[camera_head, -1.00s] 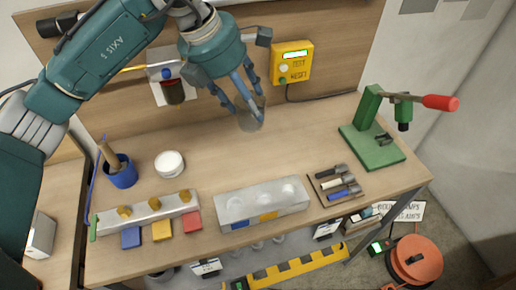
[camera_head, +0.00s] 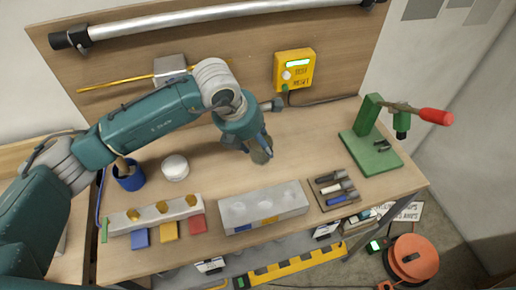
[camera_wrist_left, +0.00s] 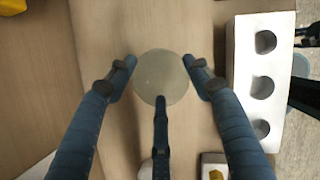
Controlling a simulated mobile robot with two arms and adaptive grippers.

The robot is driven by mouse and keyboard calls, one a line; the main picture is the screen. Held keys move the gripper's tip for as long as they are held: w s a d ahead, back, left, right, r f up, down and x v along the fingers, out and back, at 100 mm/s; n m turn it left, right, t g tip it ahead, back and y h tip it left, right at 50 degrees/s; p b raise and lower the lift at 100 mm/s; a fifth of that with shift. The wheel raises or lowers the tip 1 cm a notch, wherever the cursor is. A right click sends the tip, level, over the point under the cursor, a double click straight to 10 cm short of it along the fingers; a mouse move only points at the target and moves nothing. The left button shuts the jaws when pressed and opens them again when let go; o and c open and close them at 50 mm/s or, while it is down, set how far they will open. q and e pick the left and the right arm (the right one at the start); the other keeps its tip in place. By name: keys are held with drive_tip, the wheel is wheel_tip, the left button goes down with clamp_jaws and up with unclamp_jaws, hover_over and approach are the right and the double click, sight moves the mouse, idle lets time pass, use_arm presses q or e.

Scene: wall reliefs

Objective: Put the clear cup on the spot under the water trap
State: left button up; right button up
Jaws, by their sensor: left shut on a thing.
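My left gripper (camera_head: 258,148) is shut on the clear cup (camera_head: 262,156) and holds it over the middle of the bench, behind the grey block. In the left wrist view the cup (camera_wrist_left: 161,77) shows as a pale round disc between the fingers of the gripper (camera_wrist_left: 160,85). The water trap is on the back panel; only its grey upper part (camera_head: 170,68) shows, and my arm hides the rest. I cannot make out the spot under it. My right gripper is not in view.
A white round tub (camera_head: 175,167) and a blue cup (camera_head: 129,176) stand at left. A grey block with hollows (camera_head: 250,205) lies in front, beside a tool tray (camera_head: 334,190). A green press (camera_head: 372,150) stands at right. Bench space behind the grey block is clear.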

use_arm(q)
wheel_tip(320, 180, down, 4)
drive_tip(key=shift+r+p, duration=0.2)
drive_tip(key=shift+p, duration=0.4)
drive_tip(key=shift+f, duration=0.45)
drive_tip(key=o, duration=1.2)
drive_tip(key=shift+f, duration=0.1)
drive_tip(key=shift+c, duration=0.2)
